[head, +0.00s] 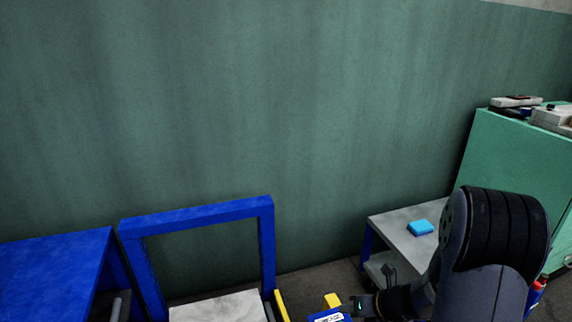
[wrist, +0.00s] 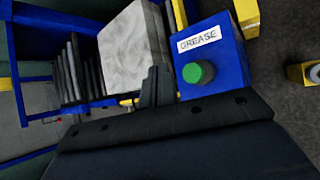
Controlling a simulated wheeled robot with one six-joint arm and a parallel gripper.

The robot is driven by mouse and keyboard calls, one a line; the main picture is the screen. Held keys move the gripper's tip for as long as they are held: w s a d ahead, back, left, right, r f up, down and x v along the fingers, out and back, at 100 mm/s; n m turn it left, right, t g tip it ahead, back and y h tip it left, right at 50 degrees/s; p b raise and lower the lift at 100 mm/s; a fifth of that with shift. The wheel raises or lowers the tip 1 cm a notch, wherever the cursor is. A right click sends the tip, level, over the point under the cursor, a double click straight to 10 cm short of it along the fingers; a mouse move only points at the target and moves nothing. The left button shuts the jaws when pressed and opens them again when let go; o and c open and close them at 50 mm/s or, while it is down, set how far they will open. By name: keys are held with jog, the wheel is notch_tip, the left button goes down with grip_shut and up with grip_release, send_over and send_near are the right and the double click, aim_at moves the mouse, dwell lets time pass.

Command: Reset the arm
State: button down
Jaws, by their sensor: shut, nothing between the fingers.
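My gripper (wrist: 157,82) is shut and empty. In the wrist view its fingers point toward the gap between a pale grey slab (wrist: 133,45) and a blue box labelled GREASE (wrist: 213,62). A round green button (wrist: 198,73) on that box is just right of the fingertips. In the head view my gripper (head: 362,306) is low in the picture, just right of the blue box (head: 328,317). I cannot tell whether it touches anything.
A blue press frame (head: 197,212) stands over the grey slab (head: 215,308). A blue cabinet (head: 50,270) is at left. A grey-topped table (head: 388,223) with a light blue block (head: 420,228) and a green cabinet (head: 520,160) stand at right. A green wall (head: 250,110) closes the back.

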notch_tip(320, 180, down, 3)
jog(key=b, duration=0.2)
jog(key=shift+r+b, duration=0.1)
jog(key=shift+b, duration=1.05)
jog(key=shift+b, duration=0.4)
notch_tip(320, 180, up, 2)
jog(key=p, duration=0.3)
jog(key=shift+r, duration=0.25)
jog(key=shift+r, duration=0.1)
